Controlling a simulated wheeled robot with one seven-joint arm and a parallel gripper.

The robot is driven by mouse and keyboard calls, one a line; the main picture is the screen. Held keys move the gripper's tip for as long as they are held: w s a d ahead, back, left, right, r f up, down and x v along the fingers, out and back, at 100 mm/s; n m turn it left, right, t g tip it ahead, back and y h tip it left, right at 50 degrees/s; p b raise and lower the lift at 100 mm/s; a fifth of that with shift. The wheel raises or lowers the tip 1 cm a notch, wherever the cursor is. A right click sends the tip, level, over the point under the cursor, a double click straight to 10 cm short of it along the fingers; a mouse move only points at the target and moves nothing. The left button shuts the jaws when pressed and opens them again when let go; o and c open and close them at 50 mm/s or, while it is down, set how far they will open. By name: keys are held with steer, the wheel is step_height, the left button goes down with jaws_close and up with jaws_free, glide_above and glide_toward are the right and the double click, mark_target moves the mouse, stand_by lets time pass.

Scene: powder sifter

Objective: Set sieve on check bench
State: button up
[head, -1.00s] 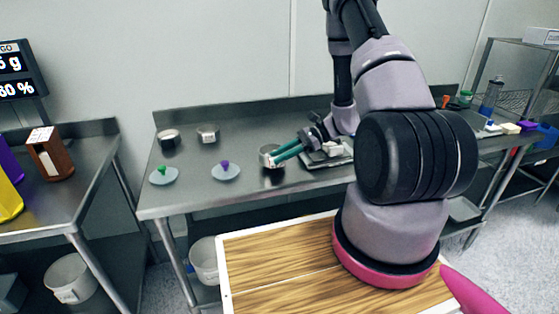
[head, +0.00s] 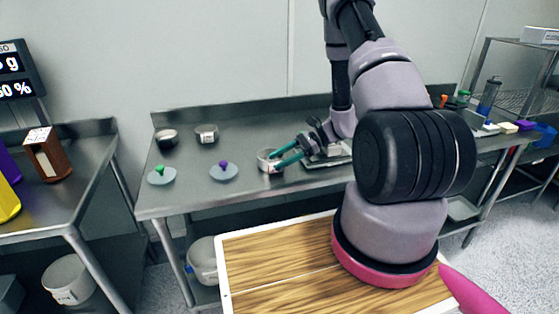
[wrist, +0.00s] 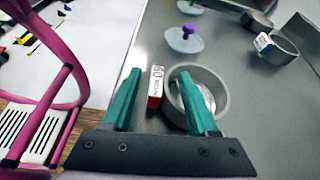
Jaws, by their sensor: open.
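A round metal sieve (head: 266,163) with a white-and-red tag stands on the steel bench (head: 300,122), near its front left. In the wrist view the sieve (wrist: 222,105) is an open shallow pan, and its tag (wrist: 156,86) reads "60". My gripper (head: 279,157) has its teal fingers at the sieve's rim. In the wrist view my gripper (wrist: 159,74) is open, with one finger over the inside of the pan and the other outside the tagged wall. The wall and tag lie between the fingers. Whether either finger touches the sieve I cannot tell.
A purple-knobbed lid (head: 223,172) and a green-knobbed lid (head: 161,176) lie left of the sieve. Two more round pans (head: 166,138) (head: 206,134) stand behind them. A flat metal device (head: 328,157) is close right of my gripper. Bare bench shows between these.

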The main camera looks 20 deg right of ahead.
steer(key=v, duration=1.1)
steer(key=shift+d+r, duration=0.2)
steer(key=shift+d, duration=0.15)
steer(key=s+a+r+n+t+h, duration=0.2)
steer(key=s+r, duration=0.4)
steer(key=r, duration=0.5)
steer(key=s+a+r+n+t+h, duration=0.2)
steer(key=s+a+r+n+h, duration=0.2)
steer(key=r, duration=0.7)
steer(key=s+a+r+n+t+h, duration=0.2)
steer(key=s+r+n+h, duration=0.3)
steer(key=r, duration=0.7)
steer(key=s+n+t, duration=0.1)
steer(key=s, duration=0.1)
steer(key=shift+s+a+n, duration=0.3)
steer(key=shift+a, duration=0.1)
